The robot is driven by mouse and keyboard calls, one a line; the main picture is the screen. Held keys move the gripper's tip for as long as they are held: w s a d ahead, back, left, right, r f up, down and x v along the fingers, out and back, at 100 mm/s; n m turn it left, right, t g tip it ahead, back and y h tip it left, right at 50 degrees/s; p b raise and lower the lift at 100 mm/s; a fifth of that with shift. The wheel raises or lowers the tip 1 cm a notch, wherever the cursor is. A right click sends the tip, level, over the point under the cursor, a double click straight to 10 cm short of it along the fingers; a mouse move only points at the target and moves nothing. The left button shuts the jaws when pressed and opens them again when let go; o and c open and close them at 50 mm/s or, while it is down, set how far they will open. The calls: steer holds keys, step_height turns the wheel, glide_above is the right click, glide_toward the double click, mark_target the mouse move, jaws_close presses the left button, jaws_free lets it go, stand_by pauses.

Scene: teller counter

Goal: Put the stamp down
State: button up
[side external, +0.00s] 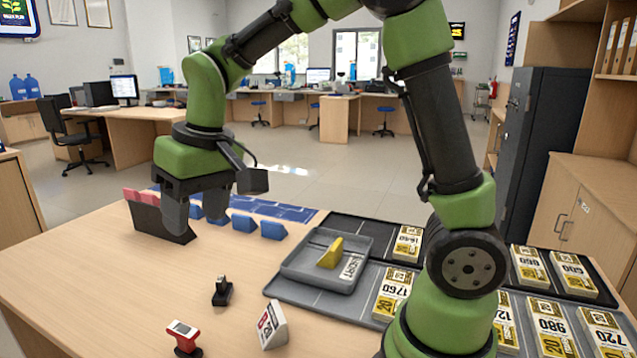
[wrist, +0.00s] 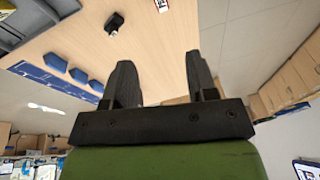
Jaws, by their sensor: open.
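A small black stamp (side external: 222,291) stands upright on the wooden counter (side external: 110,285), left of the trays; it also shows in the wrist view (wrist: 114,22). A red stamp-like item with a white face (side external: 184,338) stands nearer the front edge. I cannot tell which of them the task means. My gripper (side external: 196,222) points down over the far left part of the counter, behind both items and apart from them. Its two fingers are spread with nothing between them, as the wrist view also shows (wrist: 160,62).
A black holder with pink-red pieces (side external: 160,218) is close beside my fingers. Several blue wedges (side external: 272,230) stand along a blue mat (side external: 290,212). A white-faced block (side external: 271,326) stands in front. Banknote bundles (side external: 393,292) lie right.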

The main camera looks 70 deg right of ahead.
steer(key=s+r+m+t, duration=0.1)
steer(key=s+r+t, duration=0.1)
steer(key=s, duration=0.6)
steer(key=s+d+r+m+t+y, duration=0.1)
steer(key=s+r+t, duration=0.1)
steer(key=s, duration=0.6)
steer(key=shift+s+d+r+t, duration=0.3)
steer(key=shift+s+r, duration=0.1)
steer(key=shift+r, duration=0.45)
